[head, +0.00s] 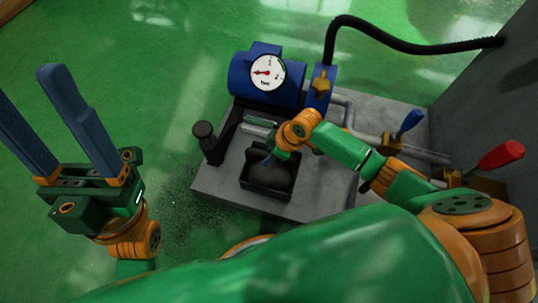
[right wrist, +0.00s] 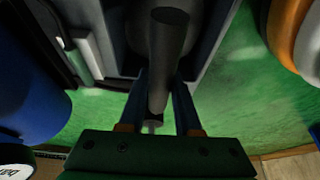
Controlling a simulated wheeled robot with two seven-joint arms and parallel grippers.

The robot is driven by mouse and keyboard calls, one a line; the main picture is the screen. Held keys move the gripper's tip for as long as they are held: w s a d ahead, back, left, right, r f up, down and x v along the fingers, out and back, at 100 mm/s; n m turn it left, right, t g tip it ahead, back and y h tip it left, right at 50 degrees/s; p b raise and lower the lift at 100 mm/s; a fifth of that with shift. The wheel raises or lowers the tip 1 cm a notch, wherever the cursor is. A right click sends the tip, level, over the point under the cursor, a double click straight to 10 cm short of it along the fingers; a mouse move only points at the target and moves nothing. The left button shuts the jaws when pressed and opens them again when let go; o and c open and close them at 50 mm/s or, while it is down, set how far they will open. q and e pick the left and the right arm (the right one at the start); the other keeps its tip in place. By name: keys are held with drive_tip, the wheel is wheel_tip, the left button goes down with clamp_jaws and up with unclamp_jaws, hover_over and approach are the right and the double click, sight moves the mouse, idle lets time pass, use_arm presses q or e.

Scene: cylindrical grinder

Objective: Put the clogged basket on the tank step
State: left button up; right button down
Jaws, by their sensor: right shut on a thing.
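The dark grey clogged basket (head: 272,176) is at the black rectangular opening (head: 268,192) in the grey machine base. I cannot tell whether it sits fully inside or is slightly raised. My right gripper (head: 269,158) is above it, its fingers mostly hidden by my wrist in the head view. In the right wrist view, my right gripper (right wrist: 160,95) is shut on a dark cylindrical handle (right wrist: 168,45), which seems to belong to the basket. My left gripper (head: 28,88) is open and empty at the left, away from the machine. I cannot single out the tank step on the grey base (head: 222,180).
A blue pump (head: 238,78) with a round gauge (head: 268,72) stands behind the opening. A black knobbed lever (head: 205,130) is to its left. Blue-handled (head: 411,120) and red-handled (head: 500,155) valves and pipes are at the right.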

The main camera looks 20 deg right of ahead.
drive_tip(key=c, duration=0.6)
unclamp_jaws()
